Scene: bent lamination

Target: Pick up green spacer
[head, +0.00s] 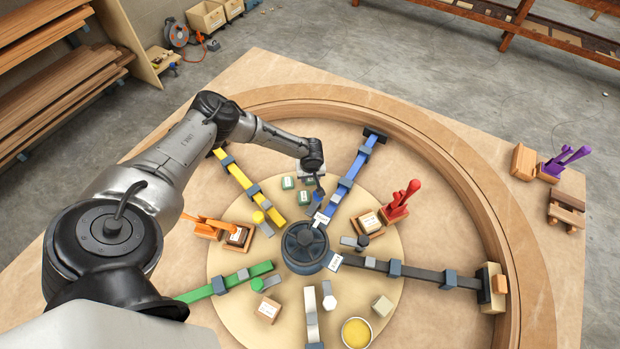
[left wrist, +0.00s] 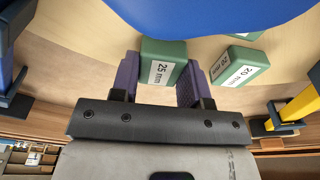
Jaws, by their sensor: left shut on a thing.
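My left gripper (left wrist: 158,78) has purple fingers and is shut on a green spacer (left wrist: 172,48) labelled 25 mm, with one finger on each side of it. In the head view the left gripper (head: 316,187) is low over the round tan board, beside the blue bar clamp. Two other green spacers show in the left wrist view: one labelled 20 mm (left wrist: 243,67) and one partly cut off behind it (left wrist: 245,37). In the head view green spacers (head: 288,183) (head: 304,198) lie left of the gripper. Whether the held spacer touches the board is unclear. My right gripper is not in view.
Yellow (head: 236,178), blue (head: 349,178), green (head: 226,284) and dark grey (head: 421,273) bar clamps radiate from a dark hub (head: 305,247). A curved wooden lamination (head: 465,160) rings the board. Red (head: 401,202) and orange (head: 209,226) clamps stand nearby.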

